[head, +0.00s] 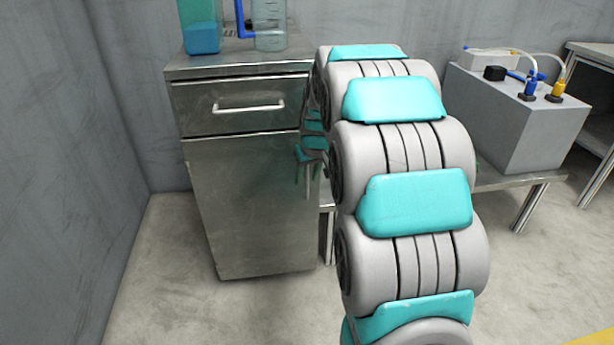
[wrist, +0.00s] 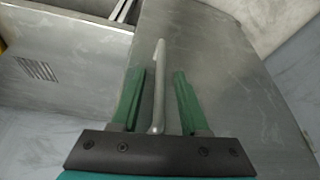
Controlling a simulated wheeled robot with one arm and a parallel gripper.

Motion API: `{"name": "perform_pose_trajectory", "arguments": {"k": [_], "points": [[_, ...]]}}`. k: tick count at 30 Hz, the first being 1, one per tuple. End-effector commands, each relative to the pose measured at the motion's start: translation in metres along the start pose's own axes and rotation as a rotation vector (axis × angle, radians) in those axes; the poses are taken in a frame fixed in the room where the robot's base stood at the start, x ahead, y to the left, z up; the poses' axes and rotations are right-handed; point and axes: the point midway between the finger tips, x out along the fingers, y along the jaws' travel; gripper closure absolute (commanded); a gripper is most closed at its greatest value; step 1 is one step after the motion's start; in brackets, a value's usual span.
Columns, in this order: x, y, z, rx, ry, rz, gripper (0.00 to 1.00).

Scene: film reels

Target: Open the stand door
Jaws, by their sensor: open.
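The stand is a metal cabinet (head: 190,68) left of centre in the head view. Its door (head: 250,215) is the large lower front panel and looks shut. The door also shows in the wrist view (wrist: 225,75). My gripper (wrist: 158,88) is open, with one green finger on each side of the handle and visible gaps between. In the head view my gripper (head: 307,168) is at the door's upper right, partly hidden by my arm.
A drawer (head: 240,105) with its own bar handle sits above the door. A wall (head: 60,150) is close on the left. A grey box (head: 520,120) stands on a table at right. Floor in front is clear.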

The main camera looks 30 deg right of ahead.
Motion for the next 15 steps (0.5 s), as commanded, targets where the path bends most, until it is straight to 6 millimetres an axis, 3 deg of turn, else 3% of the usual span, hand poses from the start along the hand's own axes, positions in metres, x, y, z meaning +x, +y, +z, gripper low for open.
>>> {"name": "perform_pose_trajectory", "arguments": {"k": [7, 15], "points": [[0.0016, 0.0, -0.0004, 0.0, 0.001, 0.0, 0.55], [0.0016, 0.0001, -0.0002, 0.0, 0.001, 0.0, 0.86]]}}
